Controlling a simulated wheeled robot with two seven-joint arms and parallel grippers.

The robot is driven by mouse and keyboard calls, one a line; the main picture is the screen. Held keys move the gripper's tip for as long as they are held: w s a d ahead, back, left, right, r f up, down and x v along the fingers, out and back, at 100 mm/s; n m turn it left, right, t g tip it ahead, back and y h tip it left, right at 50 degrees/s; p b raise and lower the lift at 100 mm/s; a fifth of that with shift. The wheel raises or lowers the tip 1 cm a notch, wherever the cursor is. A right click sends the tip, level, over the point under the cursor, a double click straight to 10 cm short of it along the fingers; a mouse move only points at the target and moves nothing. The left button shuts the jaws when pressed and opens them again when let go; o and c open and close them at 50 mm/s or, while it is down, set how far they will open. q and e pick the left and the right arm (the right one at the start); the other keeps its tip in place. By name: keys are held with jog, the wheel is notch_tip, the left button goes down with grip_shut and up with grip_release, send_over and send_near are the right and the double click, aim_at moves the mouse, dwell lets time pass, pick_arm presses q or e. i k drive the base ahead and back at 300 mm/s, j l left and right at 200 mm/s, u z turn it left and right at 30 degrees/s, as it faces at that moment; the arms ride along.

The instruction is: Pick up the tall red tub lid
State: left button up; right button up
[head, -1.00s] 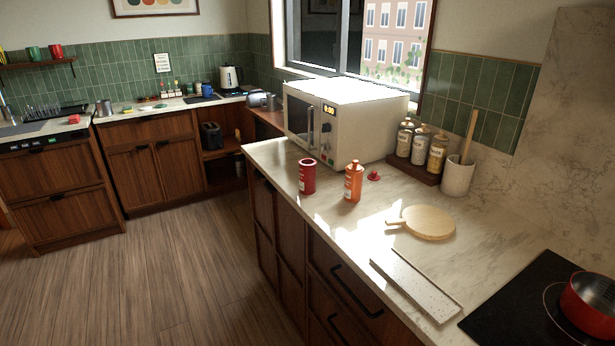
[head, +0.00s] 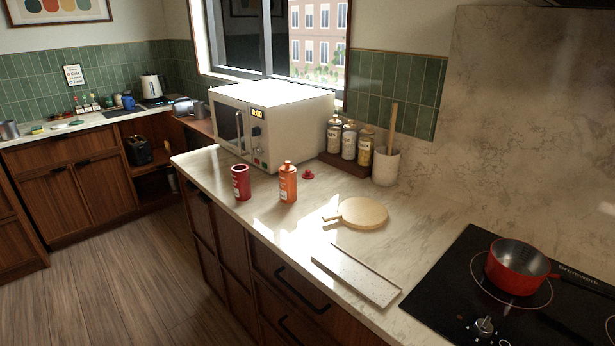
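A red lid (head: 308,174) with a small knob lies on the marble counter, in front of the microwave's right side. A tall dark red tub (head: 240,182) stands upright to its left, near the counter's front edge, and looks open at the top. An orange bottle (head: 288,182) stands upright between the tub and the lid. Neither of my grippers shows in the head view.
A cream microwave (head: 262,126) stands behind the tub. A rack with several jars (head: 349,144) and a utensil crock (head: 385,167) stand at the back. A round board (head: 362,212), a speckled tray (head: 355,275) and a red pan (head: 516,268) on the cooktop (head: 450,290) lie to the right.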

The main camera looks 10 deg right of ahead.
aim_at(308, 175)
jog(key=i+j+z, duration=0.1)
jog(key=i+j, duration=0.25)
jog(key=i, duration=0.25)
jog(key=i+j+z, duration=0.1)
jog(key=i+j, duration=0.35)
jog(key=i, duration=0.2)
jog(key=i+j+z, duration=0.1)
jog(key=i+j, duration=0.35)
jog(key=i, duration=0.1)
